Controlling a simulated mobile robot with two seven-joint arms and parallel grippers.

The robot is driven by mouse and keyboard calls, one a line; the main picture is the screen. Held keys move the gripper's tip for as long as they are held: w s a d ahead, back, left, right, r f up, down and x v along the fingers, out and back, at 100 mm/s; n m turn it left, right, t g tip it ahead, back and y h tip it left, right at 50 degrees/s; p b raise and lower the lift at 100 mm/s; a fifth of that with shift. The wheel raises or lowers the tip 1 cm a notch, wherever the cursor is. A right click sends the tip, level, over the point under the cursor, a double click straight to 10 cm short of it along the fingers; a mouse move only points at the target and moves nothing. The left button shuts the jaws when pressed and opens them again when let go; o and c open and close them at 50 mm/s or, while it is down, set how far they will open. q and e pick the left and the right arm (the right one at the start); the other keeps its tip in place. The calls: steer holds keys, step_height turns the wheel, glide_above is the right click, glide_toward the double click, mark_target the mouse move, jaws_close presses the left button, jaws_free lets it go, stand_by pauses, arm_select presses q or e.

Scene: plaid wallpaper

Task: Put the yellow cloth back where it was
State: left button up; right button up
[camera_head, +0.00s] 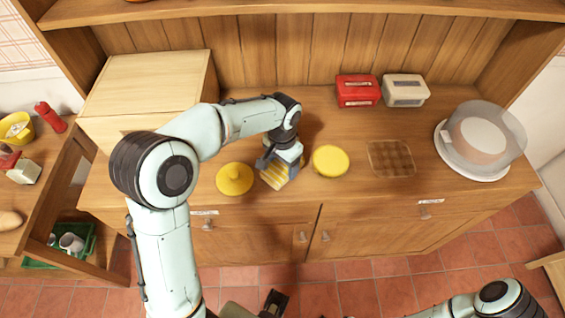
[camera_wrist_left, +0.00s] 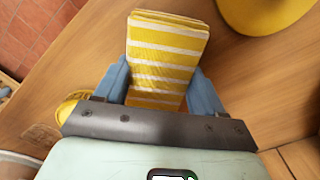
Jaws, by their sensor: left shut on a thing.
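The yellow cloth (camera_head: 273,178) is folded, with white stripes. My left gripper (camera_head: 280,163) is shut on it, above the wooden cabinet top (camera_head: 330,115) near the front edge. In the left wrist view the cloth (camera_wrist_left: 165,58) stands between the two blue fingers of the gripper (camera_wrist_left: 162,85). I cannot tell whether its lower edge touches the cabinet top. My right arm shows at the bottom right, but its gripper cannot be made out.
A yellow lid with a knob (camera_head: 234,179) lies left of the cloth, and a round yellow item (camera_head: 330,161) lies to its right. Beyond are a square woven coaster (camera_head: 391,158), a domed cake stand (camera_head: 441,140), and red (camera_head: 357,91) and white (camera_head: 404,91) boxes. A wooden box (camera_head: 146,85) stands back left.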

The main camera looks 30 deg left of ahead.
mark_target(283, 165)
arm_select(q)
steer(key=shift+f, duration=0.2)
steer(key=o, duration=0.9)
steer(key=shift+o, duration=0.2)
steer(key=shift+r, duration=0.1)
steer(key=shift+r, duration=0.35)
step_height(283, 165, up, 12)
steer(key=p, duration=0.1)
steer(key=shift+f+p, duration=0.25)
steer(key=shift+p, duration=0.15)
